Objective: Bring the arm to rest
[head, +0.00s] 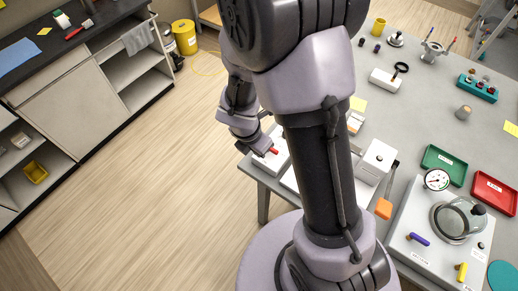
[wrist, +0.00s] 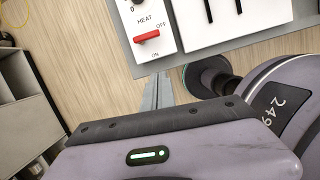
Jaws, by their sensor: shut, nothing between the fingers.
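My arm stands in the middle of the head view and bends down to the left of my column. My gripper (wrist: 157,90) shows in the wrist view as two narrow grey fingers, shut together and empty. Its fingertips are close to the near edge of a white panel (wrist: 167,22) marked HEAT, with OFF and ON labels. A red switch handle (wrist: 147,37) on that panel lies just beyond the fingers, with a gap in the picture. In the head view the red handle (head: 273,151) shows just beside my wrist; the fingers are hard to make out there.
The grey table (head: 432,98) on the right carries a gauge (head: 437,180), a glass-domed vessel (head: 460,218), a green tray (head: 444,164), a red tray (head: 493,192) and an orange-ended tool (head: 383,208). A dark-topped counter (head: 75,47) stands at the left. Open wooden floor (head: 150,185) lies between.

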